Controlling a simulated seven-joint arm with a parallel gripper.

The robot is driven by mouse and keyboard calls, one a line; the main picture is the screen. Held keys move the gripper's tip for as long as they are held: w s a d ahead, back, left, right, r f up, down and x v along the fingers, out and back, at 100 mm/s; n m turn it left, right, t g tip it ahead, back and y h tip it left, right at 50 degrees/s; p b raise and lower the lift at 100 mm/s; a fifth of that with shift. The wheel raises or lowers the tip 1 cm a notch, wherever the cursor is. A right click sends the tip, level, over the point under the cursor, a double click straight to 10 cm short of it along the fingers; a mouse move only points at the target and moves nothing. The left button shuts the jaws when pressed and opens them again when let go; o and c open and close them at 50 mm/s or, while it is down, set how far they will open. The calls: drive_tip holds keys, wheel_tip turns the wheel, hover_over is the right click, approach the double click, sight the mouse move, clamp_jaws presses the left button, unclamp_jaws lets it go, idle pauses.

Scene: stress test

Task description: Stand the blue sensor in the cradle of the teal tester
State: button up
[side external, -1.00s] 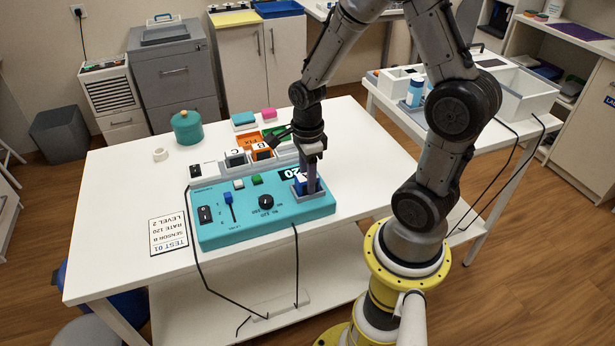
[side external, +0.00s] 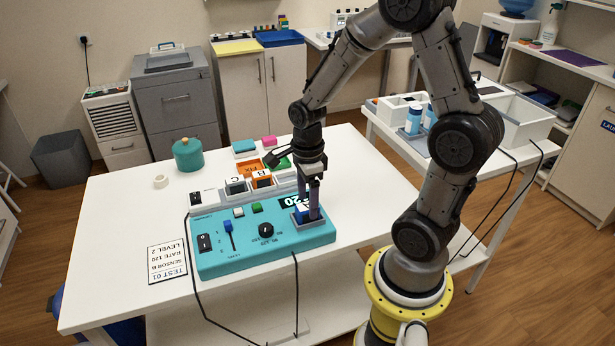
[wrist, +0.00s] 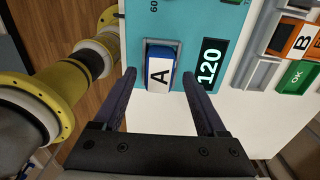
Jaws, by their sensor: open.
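The blue sensor (wrist: 159,76), with a white top marked A, stands in the grey cradle (wrist: 150,43) of the teal tester (wrist: 205,14). In the side view the sensor (side external: 302,209) is partly hidden by my fingers, above the right end of the tester (side external: 260,250). My gripper (wrist: 159,78) is open, one finger on each side of the sensor, with visible gaps in the wrist view. In the side view my gripper (side external: 311,212) points down over the cradle. How deep the sensor sits is hard to tell.
Behind the tester, a rack holds sensors C (side external: 235,184) and B (side external: 262,180). A display (wrist: 208,65) reads 120. A card (side external: 167,263) lies left of the tester. Black cables hang over the front edge.

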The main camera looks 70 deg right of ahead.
sight(307, 205)
wheel_tip(307, 205, up, 9)
drive_tip(key=s+a+r+n+t, duration=0.2)
drive_tip(key=s+a+r+n, duration=0.2)
drive_tip(key=n, duration=0.9)
drive_tip(key=s+a+r+n+t, duration=0.3)
drive_tip(key=s+a+r+n, duration=0.1)
drive_tip(key=n, duration=1)
drive_tip(key=shift+s+a+r+t, duration=0.25)
drive_tip(key=shift+s+a+t, duration=0.05)
drive_tip(key=shift+s+a, duration=0.45)
drive_tip(key=shift+c, duration=0.2)
